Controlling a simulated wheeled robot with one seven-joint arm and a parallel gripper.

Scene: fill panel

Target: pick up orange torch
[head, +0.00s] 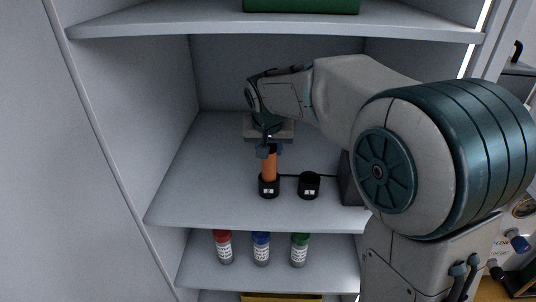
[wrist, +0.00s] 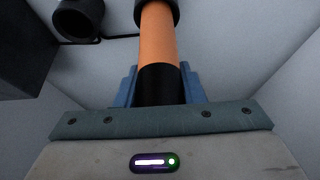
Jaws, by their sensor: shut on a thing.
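The orange torch (head: 270,166) stands upright on the middle shelf, its lower end in a black round holder (head: 269,187). In the wrist view the orange torch (wrist: 157,38) runs up the middle, with a black section between the blue fingers. My gripper (head: 269,150) is above the holder and shut on the upper part of the torch. The blue fingertips also show in the wrist view (wrist: 158,84) on both sides of the torch. The part of the torch inside the holder is hidden.
A second black holder (head: 309,186) stands empty to the right, joined by a dark cable. A dark box (head: 350,180) is further right, partly behind my arm. Small red-, blue- and green-capped bottles (head: 261,249) stand on the shelf below. The shelf's left side is clear.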

